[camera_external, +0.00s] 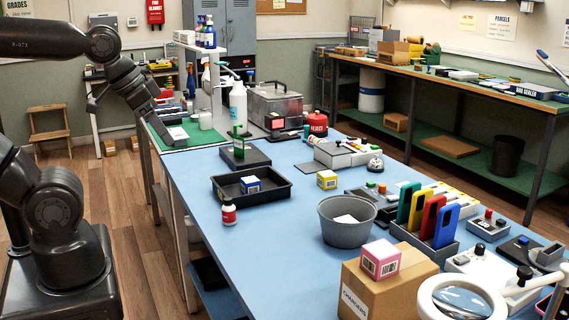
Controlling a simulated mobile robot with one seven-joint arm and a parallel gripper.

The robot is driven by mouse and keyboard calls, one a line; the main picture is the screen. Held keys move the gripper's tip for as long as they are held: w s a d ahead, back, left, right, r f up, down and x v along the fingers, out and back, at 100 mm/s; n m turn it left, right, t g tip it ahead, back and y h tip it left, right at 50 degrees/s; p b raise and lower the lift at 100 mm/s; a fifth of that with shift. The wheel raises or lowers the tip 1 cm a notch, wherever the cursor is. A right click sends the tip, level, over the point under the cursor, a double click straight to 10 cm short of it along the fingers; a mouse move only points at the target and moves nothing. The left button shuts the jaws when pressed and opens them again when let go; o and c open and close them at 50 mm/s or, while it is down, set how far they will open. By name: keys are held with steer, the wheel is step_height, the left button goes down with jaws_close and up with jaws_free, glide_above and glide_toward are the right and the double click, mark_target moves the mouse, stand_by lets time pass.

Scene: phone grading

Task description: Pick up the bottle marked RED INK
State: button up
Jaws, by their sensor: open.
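My gripper (160,132) is open, over the left edge of the green mat at the table's far end. It is well apart from the small bottle, farther back and to the left. I see nothing held between its fingers, though the fingertips are small and dark here.
A black tray (278,192) with a blue-and-white box lies just behind the small bottle. A grey bucket (346,221), a cardboard box (385,285) and a colored rack stand to the right. A tall white bottle (238,103) stands at the back. Bare blue table lies around the small bottle.

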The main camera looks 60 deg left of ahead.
steer(key=shift+c, duration=1.2)
steer(key=shift+w, duration=0.1)
